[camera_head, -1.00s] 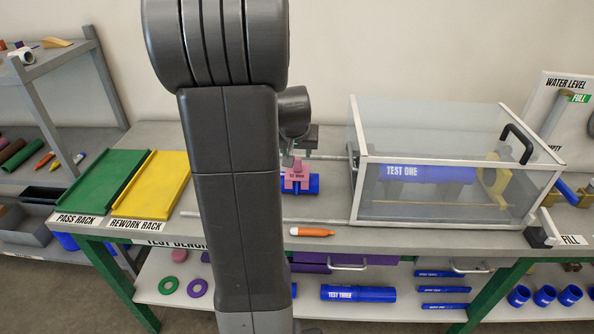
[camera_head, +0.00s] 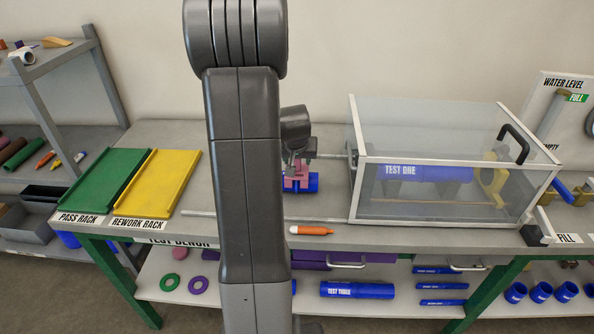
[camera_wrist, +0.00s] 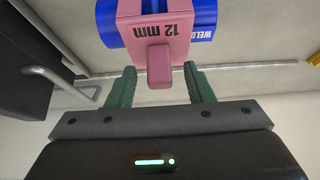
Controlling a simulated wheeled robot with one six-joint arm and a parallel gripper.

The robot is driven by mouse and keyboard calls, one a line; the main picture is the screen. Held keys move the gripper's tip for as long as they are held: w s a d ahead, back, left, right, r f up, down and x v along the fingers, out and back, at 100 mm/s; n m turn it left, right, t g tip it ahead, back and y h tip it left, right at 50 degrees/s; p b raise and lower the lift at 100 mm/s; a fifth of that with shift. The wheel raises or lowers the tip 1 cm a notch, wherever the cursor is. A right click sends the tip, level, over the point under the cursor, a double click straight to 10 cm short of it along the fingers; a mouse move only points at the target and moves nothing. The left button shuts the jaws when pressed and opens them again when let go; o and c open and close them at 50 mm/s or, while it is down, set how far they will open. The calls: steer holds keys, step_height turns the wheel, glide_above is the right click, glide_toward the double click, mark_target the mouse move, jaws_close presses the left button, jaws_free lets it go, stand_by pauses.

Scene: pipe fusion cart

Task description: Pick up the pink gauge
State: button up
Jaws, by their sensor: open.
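The pink gauge (camera_wrist: 157,22), marked "12 mm", sits over a blue pipe piece (camera_wrist: 203,18) marked "WELD" in the wrist view. A small pink tab (camera_wrist: 160,66) sticks out from it toward my gripper. My gripper (camera_wrist: 160,82) is open, its two green fingers on either side of the tab and apart from it. In the head view the gauge (camera_head: 297,179) and the blue pipe piece (camera_head: 313,182) lie on the bench left of the clear tank. My gripper (camera_head: 299,166) is just above the gauge there and partly hides it.
The clear tank (camera_head: 440,212) with a "TEST ONE" pipe (camera_head: 425,173) stands close on the right. An orange marker (camera_head: 311,230) lies at the bench's front edge. A green rack (camera_head: 100,182) and yellow rack (camera_head: 155,185) are left. A thin rod runs along the bench front.

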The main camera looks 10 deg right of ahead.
jaws_close()
steer(key=shift+r, duration=0.15)
